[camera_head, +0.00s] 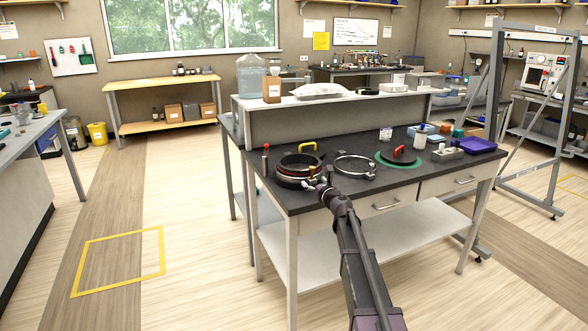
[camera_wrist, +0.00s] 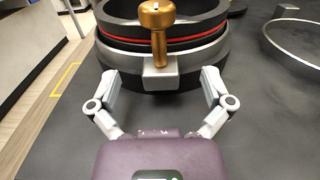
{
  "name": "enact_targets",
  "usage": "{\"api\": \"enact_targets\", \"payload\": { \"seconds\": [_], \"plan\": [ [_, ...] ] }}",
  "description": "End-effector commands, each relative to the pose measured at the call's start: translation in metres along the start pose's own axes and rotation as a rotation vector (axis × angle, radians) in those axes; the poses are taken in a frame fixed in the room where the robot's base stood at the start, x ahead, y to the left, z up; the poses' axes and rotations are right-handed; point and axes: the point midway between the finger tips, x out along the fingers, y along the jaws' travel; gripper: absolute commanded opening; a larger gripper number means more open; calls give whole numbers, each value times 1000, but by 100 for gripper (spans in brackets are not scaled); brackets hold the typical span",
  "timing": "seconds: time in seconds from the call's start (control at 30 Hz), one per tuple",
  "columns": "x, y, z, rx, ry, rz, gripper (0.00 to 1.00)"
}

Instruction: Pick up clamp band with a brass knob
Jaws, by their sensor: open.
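The silver clamp band (camera_wrist: 120,67) circles a black ring (camera_wrist: 113,12) that carries a red stripe. Its brass knob (camera_wrist: 157,22) stands upright on a grey block (camera_wrist: 160,74) at the near side. In the head view the black ring stack (camera_head: 290,183) sits at the left of the dark bench top, with my gripper (camera_head: 318,187) at its near right edge. In the wrist view my gripper (camera_wrist: 160,84) is open, with one finger on each side of the block and nothing held. Whether either finger touches the band cannot be told.
A second metal ring (camera_head: 339,171) lies to the right on the bench; beyond it is a red-handled black disc (camera_head: 399,158) on a green mat. A yellow handle (camera_head: 307,146) stands behind the stack, and a red-topped post (camera_head: 265,160) at its left. The bench's front strip is clear.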

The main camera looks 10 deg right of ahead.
Motion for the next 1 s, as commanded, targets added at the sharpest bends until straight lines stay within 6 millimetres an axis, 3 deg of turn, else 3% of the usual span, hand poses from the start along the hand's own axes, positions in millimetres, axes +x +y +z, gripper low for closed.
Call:
{"api": "enact_targets", "payload": {
  "seconds": [0.13,0.7,0.73,0.77,1.0],
  "plan": [
    [12,0,0,0,0,1,100],
    [12,0,0,0,0,1,100],
    [12,0,0,0,0,1,97],
    [12,0,0,0,0,1,88],
    [12,0,0,0,0,1,17]
  ]
}}
